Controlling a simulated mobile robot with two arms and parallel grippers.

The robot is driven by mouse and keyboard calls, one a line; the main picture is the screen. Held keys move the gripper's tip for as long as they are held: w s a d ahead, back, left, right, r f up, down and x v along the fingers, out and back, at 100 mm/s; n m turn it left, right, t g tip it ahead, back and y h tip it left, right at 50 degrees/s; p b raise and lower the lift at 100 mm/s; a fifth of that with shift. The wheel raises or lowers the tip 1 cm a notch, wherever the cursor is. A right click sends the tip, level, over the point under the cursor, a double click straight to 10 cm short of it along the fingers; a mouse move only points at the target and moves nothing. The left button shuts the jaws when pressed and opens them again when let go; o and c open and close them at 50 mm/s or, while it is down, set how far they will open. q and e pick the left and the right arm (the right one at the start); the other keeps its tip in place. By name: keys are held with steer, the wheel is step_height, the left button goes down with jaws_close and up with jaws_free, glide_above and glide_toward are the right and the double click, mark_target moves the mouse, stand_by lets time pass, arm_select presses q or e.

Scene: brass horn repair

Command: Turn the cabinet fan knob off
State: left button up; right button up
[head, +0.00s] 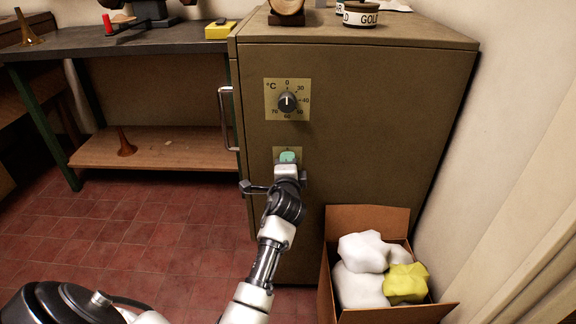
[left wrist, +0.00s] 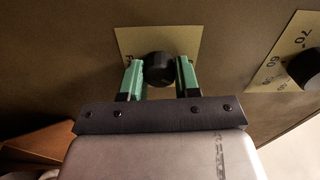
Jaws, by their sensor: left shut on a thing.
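The tan cabinet (head: 360,120) stands in the middle of the head view. Its lower knob, a black round fan knob (left wrist: 159,69) on a small brass-coloured plate (left wrist: 185,42), shows in the left wrist view. My left gripper (head: 288,158) reaches the cabinet front there. Its two green-padded fingers are on either side of the knob, shut on it. In the head view the gripper hides the knob, and only part of the plate shows. The knob's pointer and most plate markings cannot be read. My right gripper is not in view.
A temperature dial (head: 287,102) sits just above on the cabinet, near the door handle (head: 228,118). An open cardboard box (head: 370,217) with white and yellow crumpled stuff stands at the cabinet's front right. A workbench (head: 120,40) stands to the left. Red tiled floor is clear at left.

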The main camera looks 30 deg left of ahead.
arm_select(q)
steer(key=shift+n, duration=2.9)
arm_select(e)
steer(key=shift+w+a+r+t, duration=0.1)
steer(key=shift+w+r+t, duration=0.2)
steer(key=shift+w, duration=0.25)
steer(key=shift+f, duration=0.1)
arm_select(q)
steer(key=o, duration=0.9)
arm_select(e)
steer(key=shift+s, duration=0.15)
